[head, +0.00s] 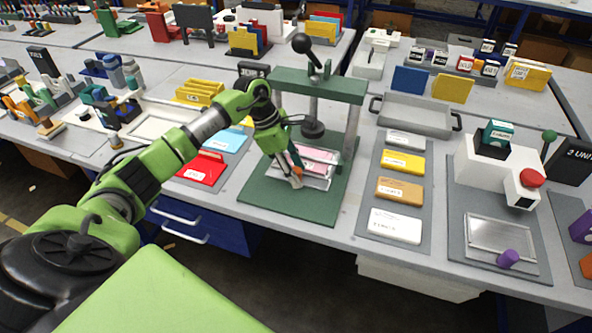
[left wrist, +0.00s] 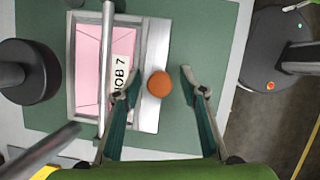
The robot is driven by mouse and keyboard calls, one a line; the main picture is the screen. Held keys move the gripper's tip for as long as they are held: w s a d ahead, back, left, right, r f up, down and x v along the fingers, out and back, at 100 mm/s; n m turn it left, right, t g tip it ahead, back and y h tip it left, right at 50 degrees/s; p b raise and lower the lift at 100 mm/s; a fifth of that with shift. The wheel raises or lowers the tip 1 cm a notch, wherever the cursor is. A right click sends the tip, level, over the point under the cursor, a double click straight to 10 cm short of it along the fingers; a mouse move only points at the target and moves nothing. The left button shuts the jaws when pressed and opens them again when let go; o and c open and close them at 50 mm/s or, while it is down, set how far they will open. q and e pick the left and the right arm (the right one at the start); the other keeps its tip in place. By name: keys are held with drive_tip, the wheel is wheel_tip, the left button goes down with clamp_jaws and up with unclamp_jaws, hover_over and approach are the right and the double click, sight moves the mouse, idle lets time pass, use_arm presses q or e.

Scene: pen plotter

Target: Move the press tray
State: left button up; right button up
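The press tray is a silver frame (head: 318,184) on the green base of the press, holding a pink sheet (head: 318,157). In the left wrist view the tray (left wrist: 149,118) shows the pink sheet (left wrist: 88,55) with a "JOB 7" label. An orange knob (left wrist: 158,84) stands on the tray's front edge. My left gripper (head: 296,178) points down at this knob. Its fingers (left wrist: 160,72) are spread, one on each side of the knob, with gaps visible. My right gripper is not in view.
The green press (head: 318,86) has a black-knobbed lever and a round black ram (head: 312,129) above the tray's rear. Red and blue pads (head: 201,171) lie to the left, a grey board with coloured blocks (head: 395,222) to the right. The floor in front is clear.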

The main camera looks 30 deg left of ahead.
use_arm(q)
drive_tip(key=v, duration=1.2)
drive_tip(key=shift+s, duration=0.1)
drive_tip(key=shift+c, duration=0.3)
